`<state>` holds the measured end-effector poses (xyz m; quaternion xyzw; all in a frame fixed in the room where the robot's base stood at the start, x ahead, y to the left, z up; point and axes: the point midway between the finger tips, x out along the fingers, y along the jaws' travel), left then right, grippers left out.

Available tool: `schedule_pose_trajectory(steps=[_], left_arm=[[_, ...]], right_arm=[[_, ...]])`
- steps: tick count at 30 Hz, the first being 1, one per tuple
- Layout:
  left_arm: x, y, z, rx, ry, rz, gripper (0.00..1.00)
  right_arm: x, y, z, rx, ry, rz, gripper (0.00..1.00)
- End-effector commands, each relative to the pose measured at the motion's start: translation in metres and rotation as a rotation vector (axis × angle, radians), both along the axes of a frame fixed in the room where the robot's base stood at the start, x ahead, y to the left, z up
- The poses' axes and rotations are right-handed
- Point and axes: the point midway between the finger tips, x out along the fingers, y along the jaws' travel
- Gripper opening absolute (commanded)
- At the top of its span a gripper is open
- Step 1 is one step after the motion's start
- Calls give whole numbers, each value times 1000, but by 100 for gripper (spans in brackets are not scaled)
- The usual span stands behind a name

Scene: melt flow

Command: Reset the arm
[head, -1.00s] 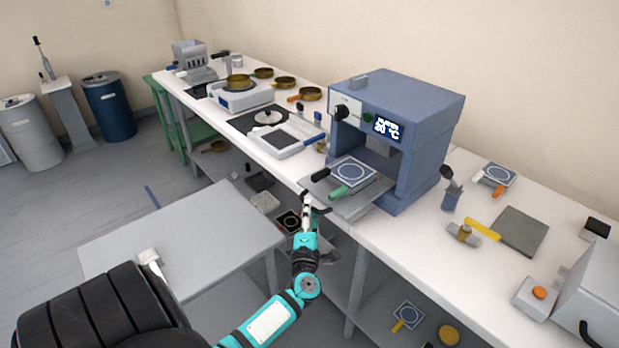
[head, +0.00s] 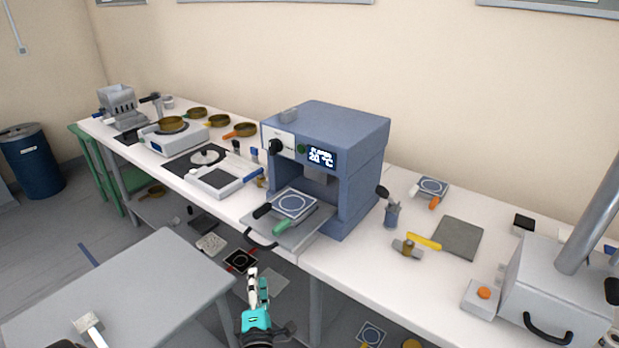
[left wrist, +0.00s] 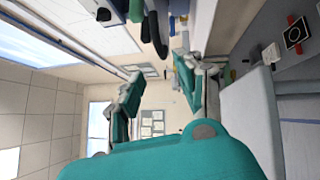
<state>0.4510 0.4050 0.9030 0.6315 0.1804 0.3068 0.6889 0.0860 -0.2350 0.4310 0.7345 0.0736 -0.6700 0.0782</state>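My left gripper (head: 258,285), teal with pale fingers, is low in the head view, in front of the counter and below the press. In the left wrist view its two fingers (left wrist: 158,72) stand apart with nothing between them. The blue press (head: 335,150) stands on the white counter and its display reads about 20 °C. Its pulled-out tray (head: 290,236) bears a square plate with a blue ring (head: 294,204) and two handles, one black and one green. The gripper is apart from the tray. My right gripper is not in view.
A grey table (head: 130,290) with a pale-headed tool (head: 88,325) stands at lower left. Several pans line the back left.

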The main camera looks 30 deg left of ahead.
Motion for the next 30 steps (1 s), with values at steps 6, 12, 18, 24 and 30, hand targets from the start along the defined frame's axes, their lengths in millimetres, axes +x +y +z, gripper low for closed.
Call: schedule_pose_trajectory(steps=[6,12,18,24,30], left_arm=[[1,-2,-4,12,16,-9,36],[11,-43,-76,201,287,-182,36],[-16,-112,-208,508,721,-515,36],[-96,-162,-329,780,1101,-875,36],[-216,-183,-420,1027,1427,-1264,36]], right_arm=[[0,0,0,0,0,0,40],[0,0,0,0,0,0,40],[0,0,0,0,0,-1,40],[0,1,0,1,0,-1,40],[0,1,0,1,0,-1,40]])
